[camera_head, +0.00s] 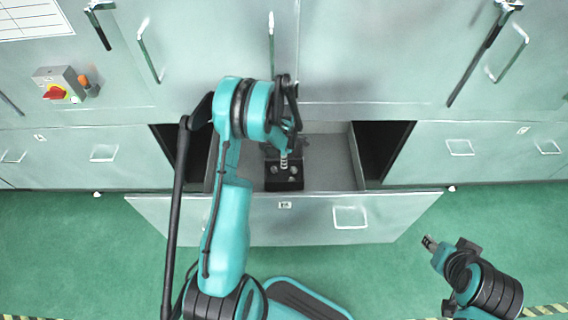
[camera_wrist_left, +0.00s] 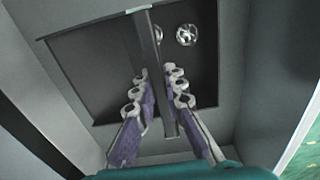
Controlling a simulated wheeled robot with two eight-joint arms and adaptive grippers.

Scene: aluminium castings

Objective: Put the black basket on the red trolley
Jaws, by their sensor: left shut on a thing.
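The black basket (camera_head: 284,187) stands inside an open drawer in the head view, partly hidden by my left arm. In the left wrist view the basket (camera_wrist_left: 95,70) fills the middle, with a dark handle bar (camera_wrist_left: 150,45) across it. My left gripper (camera_head: 284,155) is above the basket; in the wrist view its fingers (camera_wrist_left: 158,85) lie on both sides of the handle bar, shut on it. Shiny round castings (camera_wrist_left: 186,35) lie in the basket. My right gripper (camera_head: 430,243) is apart at the lower right; its jaws are too small to read. No red trolley shows.
The grey drawer (camera_head: 340,165) is pulled out from a row of pale green cabinets (camera_head: 370,50), its front panel (camera_head: 390,212) facing me. Long handles stick out from the cabinet doors. Green floor (camera_head: 510,215) is clear at right.

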